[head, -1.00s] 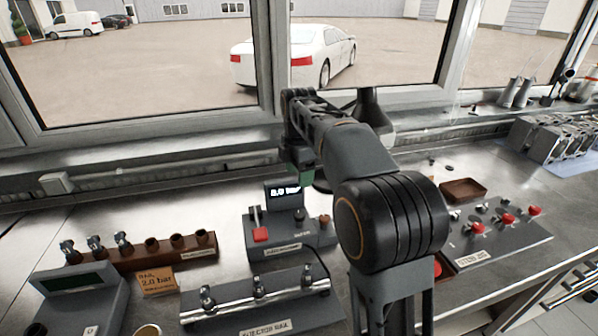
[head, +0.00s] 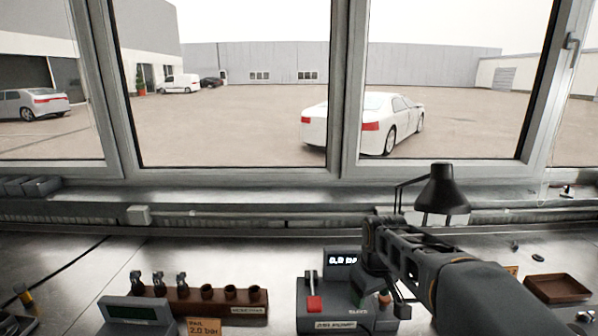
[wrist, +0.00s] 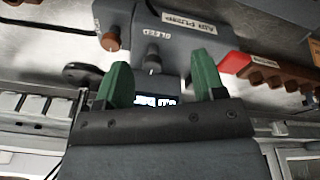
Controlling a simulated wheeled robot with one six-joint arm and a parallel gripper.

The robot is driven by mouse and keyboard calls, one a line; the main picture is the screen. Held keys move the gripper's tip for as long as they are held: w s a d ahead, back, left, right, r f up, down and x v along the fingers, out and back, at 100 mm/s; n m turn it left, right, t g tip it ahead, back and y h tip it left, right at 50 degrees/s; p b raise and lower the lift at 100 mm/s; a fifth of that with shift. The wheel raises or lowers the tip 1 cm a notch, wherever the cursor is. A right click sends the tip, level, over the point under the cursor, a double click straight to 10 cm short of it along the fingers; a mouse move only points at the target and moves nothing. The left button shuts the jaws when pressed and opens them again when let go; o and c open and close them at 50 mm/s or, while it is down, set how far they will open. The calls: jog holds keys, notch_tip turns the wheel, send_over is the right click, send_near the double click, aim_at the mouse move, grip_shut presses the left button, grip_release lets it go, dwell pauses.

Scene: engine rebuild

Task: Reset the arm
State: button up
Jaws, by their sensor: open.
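My gripper (wrist: 163,85) shows in the wrist view with its two green fingers spread apart and nothing between them. Behind the fingers is the grey air pump unit (wrist: 180,35), with a knob marked BLEED and a lit display partly hidden by the gripper. In the head view my arm reaches in from the lower right, over the right side of the air pump unit (head: 312,310). Its gripper fingers are hard to make out there. The unit's display (head: 343,261) is lit, and its red-tipped lever (head: 313,302) stands at its left.
A brown rack (head: 215,305) with several small metal parts and holes stands left of the pump, behind an orange card (head: 205,327). A grey box (head: 138,312) stands at the lower left. A black lamp (head: 443,190) and a brown tray (head: 557,288) are to the right.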

jog(key=s+f+m+t, duration=0.1)
jog(key=s+m, duration=0.3)
jog(key=s, duration=0.9)
jog(key=shift+s+d+f+m+t, duration=0.25)
jog(key=shift+s+m+t, duration=0.05)
jog(key=shift+t, duration=0.5)
